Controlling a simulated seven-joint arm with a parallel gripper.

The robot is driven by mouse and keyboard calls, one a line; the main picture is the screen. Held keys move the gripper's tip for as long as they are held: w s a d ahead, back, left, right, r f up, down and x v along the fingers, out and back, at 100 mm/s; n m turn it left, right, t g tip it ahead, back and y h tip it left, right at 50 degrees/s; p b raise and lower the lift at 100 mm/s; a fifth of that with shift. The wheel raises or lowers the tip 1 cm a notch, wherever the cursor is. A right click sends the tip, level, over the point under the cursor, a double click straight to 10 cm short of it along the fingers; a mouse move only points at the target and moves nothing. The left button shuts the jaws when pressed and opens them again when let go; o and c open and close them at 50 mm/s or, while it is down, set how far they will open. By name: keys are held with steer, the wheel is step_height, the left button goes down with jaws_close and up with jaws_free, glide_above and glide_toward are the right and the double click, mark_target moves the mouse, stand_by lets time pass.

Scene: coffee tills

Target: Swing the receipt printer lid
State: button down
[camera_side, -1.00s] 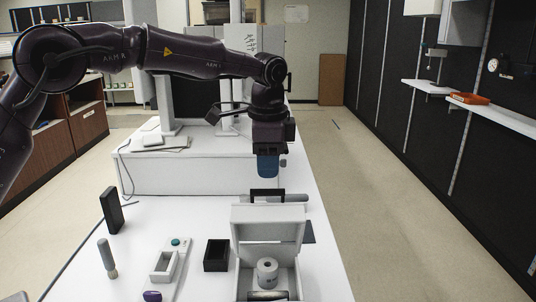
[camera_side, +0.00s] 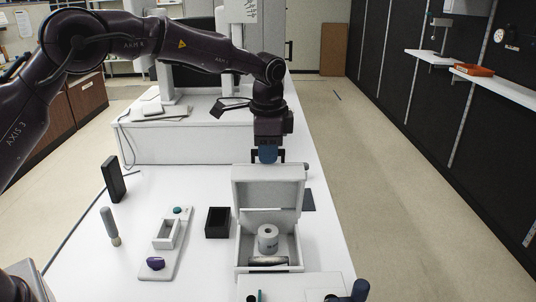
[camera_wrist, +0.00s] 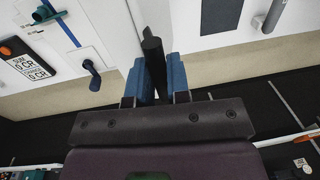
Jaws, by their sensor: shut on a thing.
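The receipt printer (camera_side: 238,247) is a white open box on the white counter in the side view. Its lid (camera_side: 267,187) stands upright at the back, with a paper roll (camera_side: 268,238) in the box below. My gripper (camera_side: 267,157) is at the lid's top edge, its blue fingers pointing down. In the wrist view, my gripper (camera_wrist: 157,84) has its two blue fingers shut on the black lid handle (camera_wrist: 152,58). In the side view the fingers mostly hide the handle.
Left of the printer are a black open box (camera_side: 217,223), a white tray (camera_side: 177,262) with a purple item (camera_side: 155,263), a grey cylinder (camera_side: 109,223) and a black upright block (camera_side: 113,179). A white unit with a dark blue knob (camera_side: 360,289) stands in front. The aisle to the right is free.

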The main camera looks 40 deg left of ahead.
steer(key=shift+w+a+r, duration=0.15)
steer(key=shift+w+a, duration=0.6)
steer(key=shift+a, duration=0.05)
steer(key=shift+w+a+f, duration=0.2)
steer(key=shift+w+a, duration=1.3)
steer(key=shift+w+a+f, duration=0.1)
steer(key=shift+w+a, duration=0.05)
steer(key=c, duration=1)
jaws_free()
